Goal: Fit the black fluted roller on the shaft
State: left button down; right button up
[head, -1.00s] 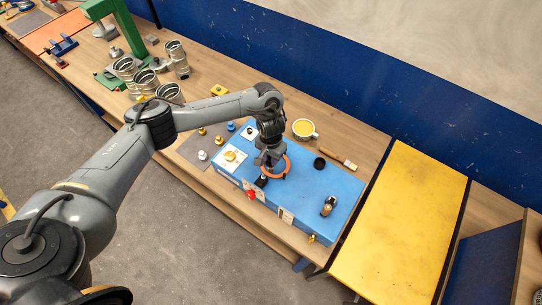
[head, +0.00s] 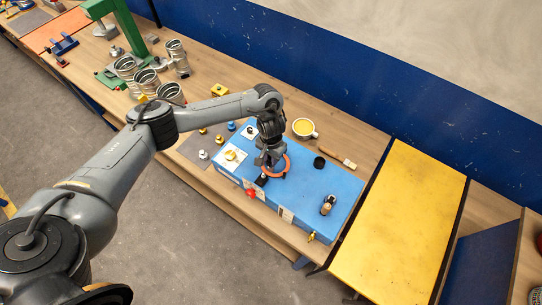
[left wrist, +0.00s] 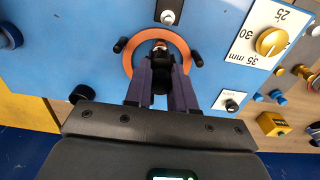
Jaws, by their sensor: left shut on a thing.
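My left gripper (head: 268,158) is over the blue machine top (head: 300,193). In the left wrist view its two fingers (left wrist: 162,82) are shut on a small black part, which looks like the black fluted roller (left wrist: 160,74). The roller is over the middle of an orange ring (left wrist: 180,47) that has black knobs at its sides; the ring also shows in the head view (head: 284,171). A small pale and reddish tip shows beyond the roller. The shaft cannot be made out clearly, nor whether the roller is around it. My right gripper is not in view.
A dial (left wrist: 270,41) marked 25, 30 and 35 mm is beside the ring. A black round piece (head: 319,162) and a metal fitting (head: 327,205) stand on the blue top. A yellow-filled cup (head: 304,128) is behind. Spiral ducts (head: 175,58) stand further left.

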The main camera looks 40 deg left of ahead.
pick_arm(q)
jog(key=shift+f, duration=0.45)
dwell(0.6)
jog(key=shift+f+p, duration=0.3)
jog(key=shift+p, duration=0.05)
dwell(0.3)
jog(key=shift+f+p, duration=0.2)
jog(key=shift+p, duration=0.15)
dwell(0.4)
jog(key=shift+f+p, duration=0.15)
jog(key=shift+p, duration=0.2)
dwell(0.4)
jog(key=shift+f+p, duration=0.1)
jog(key=shift+p, duration=0.2)
dwell(0.6)
jog(key=c, duration=0.5)
grip_release()
jog(key=shift+c, duration=0.2)
